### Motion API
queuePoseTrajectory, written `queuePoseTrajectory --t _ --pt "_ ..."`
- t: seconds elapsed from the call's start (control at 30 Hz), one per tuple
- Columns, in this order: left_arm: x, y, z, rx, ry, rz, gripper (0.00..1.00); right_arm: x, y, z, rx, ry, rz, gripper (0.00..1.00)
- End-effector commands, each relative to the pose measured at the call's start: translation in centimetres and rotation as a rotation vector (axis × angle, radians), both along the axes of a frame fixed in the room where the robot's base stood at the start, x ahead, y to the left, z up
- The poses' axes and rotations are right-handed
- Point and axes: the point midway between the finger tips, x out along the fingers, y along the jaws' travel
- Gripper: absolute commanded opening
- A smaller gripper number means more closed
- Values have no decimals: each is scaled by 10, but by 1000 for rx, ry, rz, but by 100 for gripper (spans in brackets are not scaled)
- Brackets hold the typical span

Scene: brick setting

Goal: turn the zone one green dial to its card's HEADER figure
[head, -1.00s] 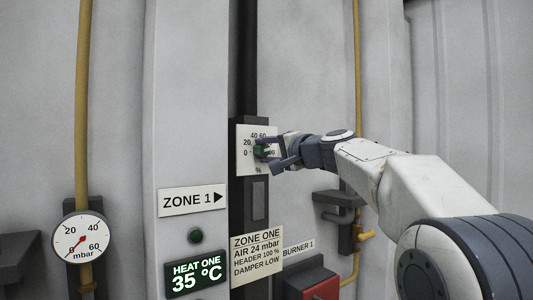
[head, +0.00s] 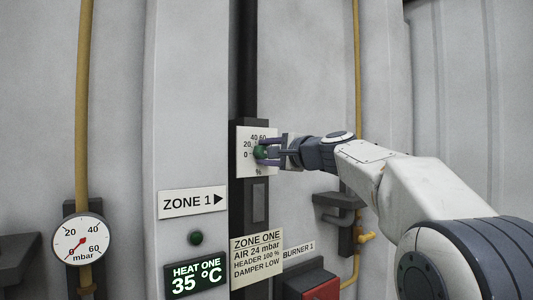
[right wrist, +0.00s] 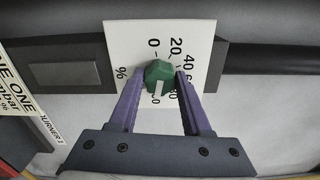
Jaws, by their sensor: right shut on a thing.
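The green dial (head: 261,152) sits on a white scale plate (head: 244,165) on the dark column. My right gripper (head: 268,152) reaches in from the right and is shut on the dial, with one purple finger on each side. In the right wrist view the dial (right wrist: 158,73) is between the fingertips, and its white mark points down, toward the partly hidden 100 end. The 0 is at the opposite side. The zone one card (head: 256,257) below reads AIR 24 mbar, HEADER 100 %, DAMPER LOW. My left gripper is not in view.
A ZONE 1 sign (head: 193,201) and a HEAT ONE display (head: 195,274) at 35 °C are left of the column. A red burner box (head: 318,288) is at lower right. Yellow pipes and a mbar gauge (head: 82,241) flank the panel.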

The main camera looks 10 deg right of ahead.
Motion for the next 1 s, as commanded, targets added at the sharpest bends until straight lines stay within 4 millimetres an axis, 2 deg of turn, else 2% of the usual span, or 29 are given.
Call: queuePoseTrajectory --t 0.17,0.2,0.27,0.67,0.77,1.0 --pt "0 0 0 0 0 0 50 0 0 -2 3 4 0 0" --pt "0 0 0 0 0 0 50 0 0 -2 3 4 0 56" --pt "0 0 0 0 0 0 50 0 0 -2 3 4 0 78" --pt "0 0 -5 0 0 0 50 -5 -2 -2 0 0 -1 78" --pt "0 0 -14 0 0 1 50 -17 -8 -3 0 -3 -2 78" --pt "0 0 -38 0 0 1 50 -62 -27 -5 0 -2 -4 78"
